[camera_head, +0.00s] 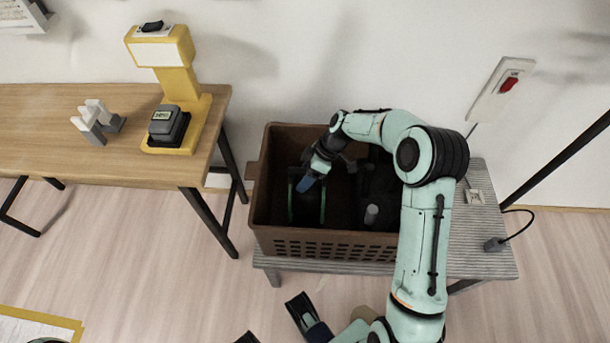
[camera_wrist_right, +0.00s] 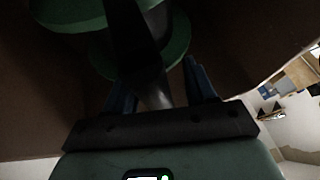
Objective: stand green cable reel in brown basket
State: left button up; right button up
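The brown basket (camera_head: 330,243) stands on a low grey slatted table. The green cable reel (camera_head: 291,200) is inside it on the left, with its two green flanges upright side by side and its lower part in shadow. My right gripper (camera_head: 306,183) reaches down into the basket at the reel's top, between the flanges. In the right wrist view the reel's green flanges (camera_wrist_right: 70,12) lie just beyond the blue fingers of my right gripper (camera_wrist_right: 160,88), which are spread apart. Dark parts that look like my left gripper (camera_head: 305,315) show at the bottom edge, partly cut off.
Dark items, one with a grey end (camera_head: 371,214), fill the basket's right side. A wooden table (camera_head: 60,150) at left holds a yellow stand (camera_head: 178,83) with a grey device. A red wall switch (camera_head: 508,84) and a cable box (camera_head: 494,244) are at right.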

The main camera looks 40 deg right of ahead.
jog(key=shift+r, duration=0.3)
pick_arm(q)
jog(key=shift+s+r+p, duration=0.45)
jog(key=shift+r+p, duration=0.3)
jog(key=shift+p, duration=0.15)
pick_arm(e)
jog(key=v, duration=1.1)
jog(key=shift+d+r, duration=0.3)
jog(key=shift+s, duration=0.1)
